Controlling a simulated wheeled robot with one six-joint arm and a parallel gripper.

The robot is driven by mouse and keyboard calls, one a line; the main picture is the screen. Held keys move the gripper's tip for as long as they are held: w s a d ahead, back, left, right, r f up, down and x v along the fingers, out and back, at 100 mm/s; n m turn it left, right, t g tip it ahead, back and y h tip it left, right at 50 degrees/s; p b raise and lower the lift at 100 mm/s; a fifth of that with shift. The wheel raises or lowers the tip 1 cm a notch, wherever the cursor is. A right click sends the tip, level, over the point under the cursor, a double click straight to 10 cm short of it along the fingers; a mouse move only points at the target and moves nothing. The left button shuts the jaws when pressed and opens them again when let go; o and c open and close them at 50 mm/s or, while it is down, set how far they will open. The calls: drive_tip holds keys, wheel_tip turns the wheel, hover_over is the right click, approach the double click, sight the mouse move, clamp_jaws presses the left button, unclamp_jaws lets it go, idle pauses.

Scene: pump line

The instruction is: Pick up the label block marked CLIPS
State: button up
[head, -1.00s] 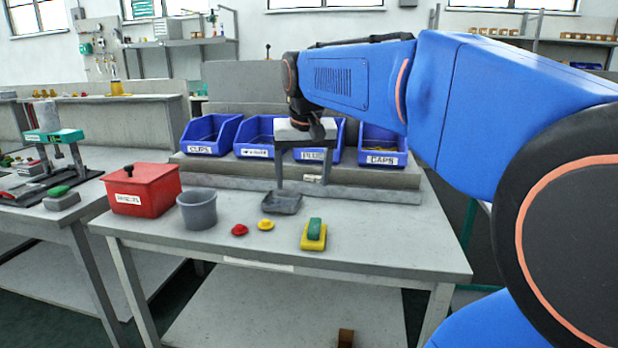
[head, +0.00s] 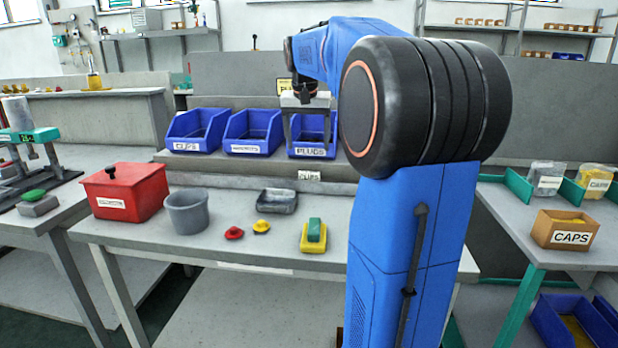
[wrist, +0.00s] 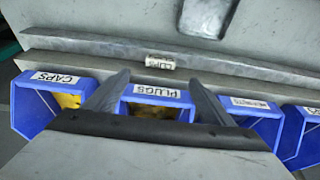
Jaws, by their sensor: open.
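The small white label block (head: 309,175) lies on the ledge in front of the blue bins, below the PLUGS bin, in the head view. Its print is small there; in the wrist view the label block (wrist: 160,62) shows upside-down print that looks like CLIPS, though blurred. My gripper (head: 308,138) is open and empty, in front of the PLUGS bin and above the block. In the wrist view my gripper's fingers (wrist: 158,80) stand apart over the PLUGS bin's front, with the block beyond their tips, roughly centred between them and not touched.
The blue CLIPS bin (head: 196,132), a middle bin (head: 252,134) and the PLUGS bin (head: 311,152) stand behind the ledge. The CAPS bin (wrist: 35,118) is beside PLUGS. A grey tray (head: 277,201), grey cup (head: 187,212) and red box (head: 124,193) stand on the table.

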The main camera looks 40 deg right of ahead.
sight(309, 172)
drive_tip(key=x, duration=1.1)
drive_tip(key=shift+w+f, duration=0.1)
drive_tip(key=shift+w, duration=0.05)
drive_tip(key=c, duration=1.1)
